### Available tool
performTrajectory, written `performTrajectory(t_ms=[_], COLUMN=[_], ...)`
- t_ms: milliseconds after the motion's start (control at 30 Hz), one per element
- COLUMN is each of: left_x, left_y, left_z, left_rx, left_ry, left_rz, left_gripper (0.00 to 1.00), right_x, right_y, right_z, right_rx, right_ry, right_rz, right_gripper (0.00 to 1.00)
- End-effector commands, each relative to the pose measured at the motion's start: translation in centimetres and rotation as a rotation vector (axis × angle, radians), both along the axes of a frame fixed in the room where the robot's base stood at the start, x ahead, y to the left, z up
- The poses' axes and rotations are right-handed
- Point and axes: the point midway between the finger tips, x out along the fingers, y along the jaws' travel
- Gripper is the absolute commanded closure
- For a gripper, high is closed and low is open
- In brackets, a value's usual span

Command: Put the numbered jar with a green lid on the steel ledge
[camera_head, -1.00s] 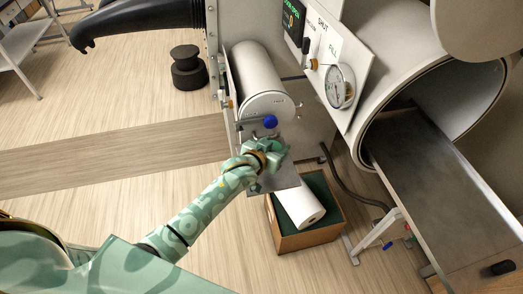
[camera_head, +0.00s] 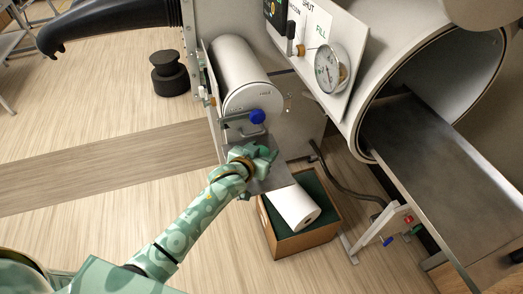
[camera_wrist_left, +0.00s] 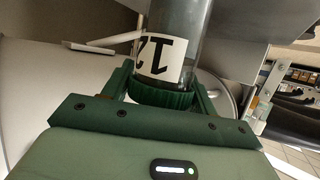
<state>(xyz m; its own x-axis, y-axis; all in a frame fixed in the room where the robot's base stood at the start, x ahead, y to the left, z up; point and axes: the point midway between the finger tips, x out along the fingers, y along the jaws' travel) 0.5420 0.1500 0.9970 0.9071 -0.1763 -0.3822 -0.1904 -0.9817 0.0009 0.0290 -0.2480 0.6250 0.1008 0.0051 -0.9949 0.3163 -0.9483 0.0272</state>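My left gripper (camera_head: 262,157) is over the steel ledge (camera_head: 270,181), a small metal plate below the white cylinder. In the left wrist view, its fingers (camera_wrist_left: 165,95) are closed on both sides of the green lid (camera_wrist_left: 160,93) of a jar. My right gripper is not in view.
The white cylinder (camera_head: 240,70) with a blue knob (camera_head: 257,117) is just behind the hand. A wooden box (camera_head: 304,236) with a white roll (camera_head: 294,208) stands below. A large round port with a metal tray (camera_head: 440,170) is at right.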

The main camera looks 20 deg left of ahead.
Motion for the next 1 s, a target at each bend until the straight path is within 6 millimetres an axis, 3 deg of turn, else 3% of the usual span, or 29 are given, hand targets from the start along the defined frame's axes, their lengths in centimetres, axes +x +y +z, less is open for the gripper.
performTrajectory(t_ms=[433, 800, 1000], left_x=[-0.5, -8.0, -10.4], left_y=[0.1, 1.5, 2.0], left_z=[0.6, 3.8, 4.7], left_rx=[-0.001, -0.001, 0.001], left_ry=[0.000, 0.001, 0.001], left_rz=[-0.001, 0.000, 0.001], left_gripper=[0.25, 0.25, 0.25], right_x=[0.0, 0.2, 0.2], right_y=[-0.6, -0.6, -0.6], right_z=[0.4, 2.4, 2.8], right_rx=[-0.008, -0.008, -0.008], right_ry=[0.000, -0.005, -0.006], right_rz=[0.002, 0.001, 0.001], right_gripper=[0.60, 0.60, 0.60])
